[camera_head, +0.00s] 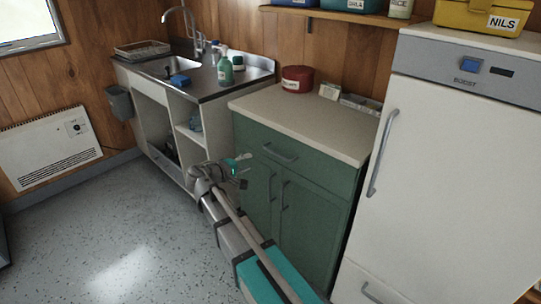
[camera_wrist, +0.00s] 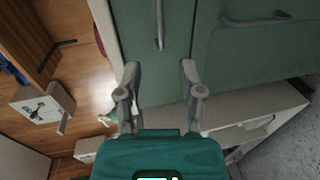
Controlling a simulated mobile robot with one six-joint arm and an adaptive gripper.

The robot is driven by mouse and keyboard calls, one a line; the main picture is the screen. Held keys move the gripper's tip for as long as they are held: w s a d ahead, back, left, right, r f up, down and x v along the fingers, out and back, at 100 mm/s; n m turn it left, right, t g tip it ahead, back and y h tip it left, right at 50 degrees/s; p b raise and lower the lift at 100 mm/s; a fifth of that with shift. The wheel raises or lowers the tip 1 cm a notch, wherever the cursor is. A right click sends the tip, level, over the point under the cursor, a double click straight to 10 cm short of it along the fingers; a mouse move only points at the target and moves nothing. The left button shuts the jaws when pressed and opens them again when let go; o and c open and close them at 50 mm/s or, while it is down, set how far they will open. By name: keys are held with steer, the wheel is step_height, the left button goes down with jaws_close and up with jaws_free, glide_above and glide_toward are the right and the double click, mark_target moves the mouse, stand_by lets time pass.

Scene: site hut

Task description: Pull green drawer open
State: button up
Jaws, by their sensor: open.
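The green drawer (camera_head: 276,152) is the top front of the green cabinet, just under its pale worktop, and looks closed. Its horizontal bar handle (camera_head: 280,155) is in clear view. In the wrist view the drawer front (camera_wrist: 150,75) lies beside the worktop edge, and its handle (camera_wrist: 160,27) shows ahead of the gap between my fingertips. My gripper (camera_head: 243,171) is at the left front of the cabinet, left of and below the handle in the head view. In the wrist view my gripper (camera_wrist: 160,66) is open, with nothing between its fingers.
Below the drawer are green doors (camera_head: 304,220) with upright handles. A white fridge (camera_head: 440,150) stands at right. A sink unit (camera_head: 185,135) with open shelves is at left. A red tin (camera_head: 297,79) sits on the worktop (camera_head: 300,115). Floor (camera_head: 100,230) at left is clear.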

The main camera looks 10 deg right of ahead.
mark_target(273, 153)
steer(key=b+x, duration=0.2)
steer(key=x, duration=1.1)
steer(key=shift+w+d+b, duration=0.25)
steer(key=shift+d+b, duration=0.05)
steer(key=shift+b, duration=0.1)
jaws_close()
